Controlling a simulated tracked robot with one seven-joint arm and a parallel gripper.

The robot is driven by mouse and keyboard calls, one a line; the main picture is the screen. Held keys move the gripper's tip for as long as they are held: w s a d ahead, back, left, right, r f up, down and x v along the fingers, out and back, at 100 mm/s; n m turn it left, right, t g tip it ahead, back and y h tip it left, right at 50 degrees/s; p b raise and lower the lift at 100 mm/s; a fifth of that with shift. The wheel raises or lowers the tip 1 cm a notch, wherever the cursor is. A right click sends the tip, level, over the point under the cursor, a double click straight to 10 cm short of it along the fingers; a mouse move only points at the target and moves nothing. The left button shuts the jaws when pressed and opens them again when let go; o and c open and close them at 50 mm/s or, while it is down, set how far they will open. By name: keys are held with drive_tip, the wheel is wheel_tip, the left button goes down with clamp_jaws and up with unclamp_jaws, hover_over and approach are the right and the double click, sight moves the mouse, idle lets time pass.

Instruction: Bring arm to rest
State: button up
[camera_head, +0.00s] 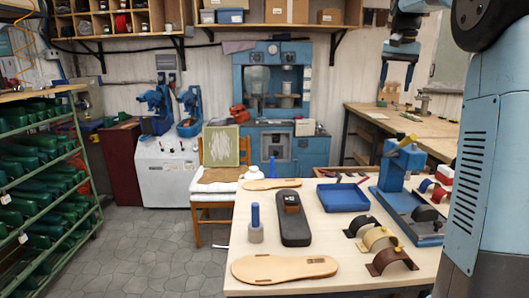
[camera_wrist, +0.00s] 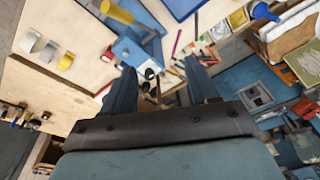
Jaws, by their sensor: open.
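My gripper (camera_head: 396,84) hangs fingers down in the upper right of the head view, in front of the back wall. It is high up and apart from the worktable (camera_head: 345,225). In the wrist view my gripper (camera_wrist: 160,70) shows two blue fingers spread apart with nothing between them. Beyond the fingers the wrist view shows the blue press (camera_wrist: 130,48) and several tools, with the table turned at an angle. My arm fills the right side of the head view.
On the table are a blue tray (camera_head: 343,197), a blue hand press (camera_head: 402,170), curved strap pieces (camera_head: 391,255), a dark block (camera_head: 294,215) and two tan soles (camera_head: 285,268). A green shelf rack (camera_head: 40,160) stands left. Grey floor (camera_head: 150,245) lies open between.

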drive_tip(key=s+a+f+n+t, duration=0.1)
drive_tip(key=s+a+f+n, duration=0.15)
drive_tip(key=s+a, duration=0.45)
drive_tip(key=s+a+f+n+t, duration=0.1)
drive_tip(key=s+a+f, duration=0.2)
drive_tip(key=s, duration=0.8)
drive_tip(key=s+a+f+n+t, duration=0.1)
drive_tip(key=s+a+f, duration=0.3)
drive_tip(key=s+f, duration=0.9)
drive_tip(key=s+n, duration=0.1)
drive_tip(key=s, duration=0.2)
drive_tip(key=shift+f+t, duration=0.4)
